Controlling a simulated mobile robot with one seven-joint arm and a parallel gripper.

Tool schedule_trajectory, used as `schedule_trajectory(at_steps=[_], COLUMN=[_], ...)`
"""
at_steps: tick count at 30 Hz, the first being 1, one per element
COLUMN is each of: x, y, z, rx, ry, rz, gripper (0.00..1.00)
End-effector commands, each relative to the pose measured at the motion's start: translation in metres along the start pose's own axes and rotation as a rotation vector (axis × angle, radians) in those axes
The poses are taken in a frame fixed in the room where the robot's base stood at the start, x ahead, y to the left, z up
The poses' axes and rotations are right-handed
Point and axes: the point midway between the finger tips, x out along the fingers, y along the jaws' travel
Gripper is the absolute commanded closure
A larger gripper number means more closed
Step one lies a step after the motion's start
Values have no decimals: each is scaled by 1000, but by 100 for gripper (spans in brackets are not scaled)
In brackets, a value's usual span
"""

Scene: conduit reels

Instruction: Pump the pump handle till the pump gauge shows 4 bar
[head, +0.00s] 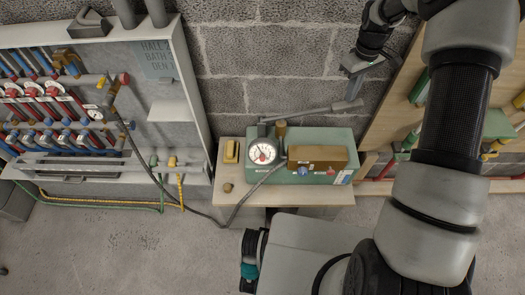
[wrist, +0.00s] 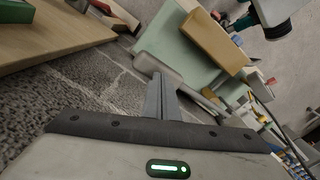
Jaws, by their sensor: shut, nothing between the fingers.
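The pump (head: 320,140) is a green box on a small wooden table, with a brown block (head: 318,155) on top. Its round gauge (head: 262,153) has a white face with some red; the reading is too small to tell. The pump handle (head: 305,112) is a grey lever running right from a brass-coloured post, with a thicker grip at its right end. My gripper (head: 352,95) is shut and empty, right at the grip end, seemingly just above it. In the wrist view the closed fingers (wrist: 157,85) overlap the grey handle grip (wrist: 178,78); contact cannot be told.
A yellow device (head: 231,150) and a small brown knob (head: 228,188) are on the table's (head: 285,197) left side. A hose runs from the pump to a panel of red and blue valves (head: 60,110) at left. A wooden rack (head: 392,95) stands at right, behind my arm.

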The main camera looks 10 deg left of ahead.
Motion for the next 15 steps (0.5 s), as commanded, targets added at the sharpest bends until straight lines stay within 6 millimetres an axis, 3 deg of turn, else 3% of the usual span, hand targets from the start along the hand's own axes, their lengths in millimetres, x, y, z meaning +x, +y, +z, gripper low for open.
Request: schedule_trajectory(at_steps=[5,15], x=[-7,-41], y=[0,0], z=[0,0], rx=[0,0], ry=[1,0], rz=[1,0], gripper=[100,100])
